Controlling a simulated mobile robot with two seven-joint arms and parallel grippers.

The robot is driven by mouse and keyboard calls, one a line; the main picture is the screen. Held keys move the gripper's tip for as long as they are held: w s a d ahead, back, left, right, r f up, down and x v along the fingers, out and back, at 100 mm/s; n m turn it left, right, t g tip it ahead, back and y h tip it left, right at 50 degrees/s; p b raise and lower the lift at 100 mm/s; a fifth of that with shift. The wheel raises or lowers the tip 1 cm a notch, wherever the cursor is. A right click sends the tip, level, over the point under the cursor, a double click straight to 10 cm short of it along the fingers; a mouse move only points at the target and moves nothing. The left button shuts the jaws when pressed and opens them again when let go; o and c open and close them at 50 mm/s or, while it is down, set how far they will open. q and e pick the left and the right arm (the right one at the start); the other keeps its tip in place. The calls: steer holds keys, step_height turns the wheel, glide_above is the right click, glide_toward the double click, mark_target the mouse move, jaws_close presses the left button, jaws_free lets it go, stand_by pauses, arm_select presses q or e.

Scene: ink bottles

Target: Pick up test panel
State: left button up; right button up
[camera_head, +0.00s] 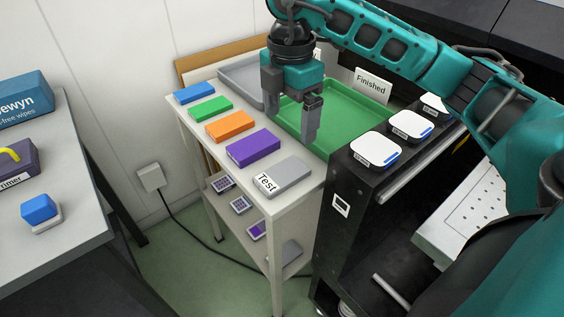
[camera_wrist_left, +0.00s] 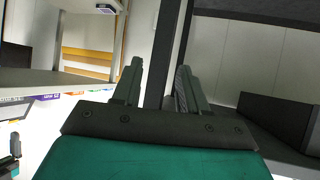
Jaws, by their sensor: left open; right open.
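A grey block labelled "Test" (camera_head: 292,172) lies flat at the near end of the row on the white table, beside the purple block (camera_head: 253,147). My right gripper (camera_head: 291,124) points down with its fingers apart and nothing between them. It is above the table, behind the "Test" block and in front of part of the green tray. My left gripper (camera_wrist_left: 159,84) shows only in the left wrist view, its fingers apart. A dark upright bar shows between and beyond the fingers; I cannot tell how far off it is.
Orange (camera_head: 230,125), green (camera_head: 210,109) and blue (camera_head: 194,93) blocks continue the row. A green tray (camera_head: 352,92) with a "Finished" sign (camera_head: 371,85) and a grey tray (camera_head: 238,72) stand behind. A black cabinet (camera_head: 352,185) bearing white devices adjoins at right. Several panels lie on the lower shelf.

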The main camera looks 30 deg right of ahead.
steer(key=b, duration=0.1)
glide_above(287, 171)
steer(key=f, duration=0.6)
steer(key=shift+s+f, duration=0.3)
steer(key=shift+f, duration=0.6)
steer(key=f, duration=0.3)
steer(key=f+b, duration=0.1)
steer(key=shift+w+f, duration=0.2)
steer(key=shift+w, duration=0.1)
steer(key=shift+f, duration=0.3)
arm_select(q)
steer(key=shift+w+d+f, duration=0.15)
steer(key=shift+f, duration=0.3)
arm_select(e)
steer(key=shift+c, duration=0.2)
steer(key=c, duration=0.7)
arm_select(q)
steer(key=shift+s+f, duration=0.25)
arm_select(e)
steer(key=c, duration=0.4)
steer(key=shift+r, duration=0.15)
